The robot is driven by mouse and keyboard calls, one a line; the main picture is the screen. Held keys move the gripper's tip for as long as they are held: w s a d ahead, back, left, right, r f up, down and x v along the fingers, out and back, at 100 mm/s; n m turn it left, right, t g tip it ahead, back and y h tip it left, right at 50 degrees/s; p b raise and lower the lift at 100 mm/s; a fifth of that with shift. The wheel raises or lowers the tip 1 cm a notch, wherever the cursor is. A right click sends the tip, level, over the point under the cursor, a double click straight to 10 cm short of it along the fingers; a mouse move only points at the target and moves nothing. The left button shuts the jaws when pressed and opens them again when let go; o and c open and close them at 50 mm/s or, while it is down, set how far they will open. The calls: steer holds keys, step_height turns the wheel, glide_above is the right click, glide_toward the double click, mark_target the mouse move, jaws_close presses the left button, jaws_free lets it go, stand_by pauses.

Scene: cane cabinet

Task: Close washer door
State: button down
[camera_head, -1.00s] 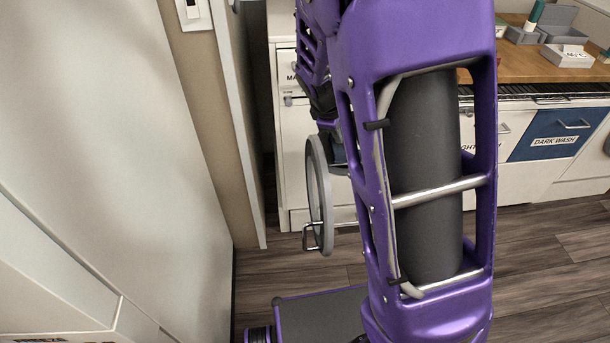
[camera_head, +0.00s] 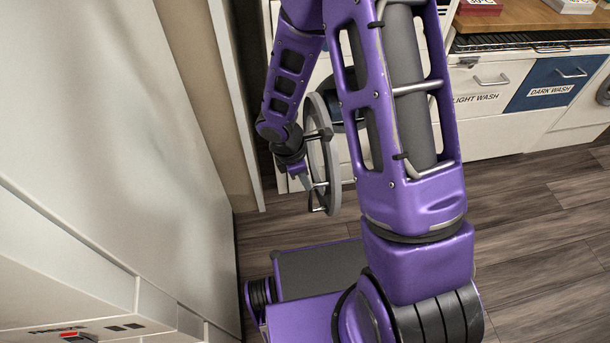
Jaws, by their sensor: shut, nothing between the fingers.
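The washer door (camera_head: 332,170) is a round grey ring seen nearly edge-on. It stands open, swung out from the white washer front behind my arm. A small metal handle (camera_head: 317,207) shows at its lower edge. My gripper (camera_head: 304,184) points down on the left side of the door, close to the ring and handle. It is shut with nothing in it. I cannot tell whether it touches the door. My purple arm hides much of the washer front and the door's opening.
A tall white cabinet panel (camera_head: 110,130) fills the left, with a narrow wall edge beside the washer. Light and dark wash drawers (camera_head: 553,83) stand at the right under a wooden counter (camera_head: 520,22). The wooden floor (camera_head: 540,230) at right is clear.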

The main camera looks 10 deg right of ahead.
steer(key=d+f+b, duration=0.1)
steer(key=d+f, duration=0.3)
steer(key=d, duration=0.1)
steer(key=shift+f, duration=0.35)
steer(key=shift+w+d, duration=0.1)
steer(key=shift+d, duration=0.1)
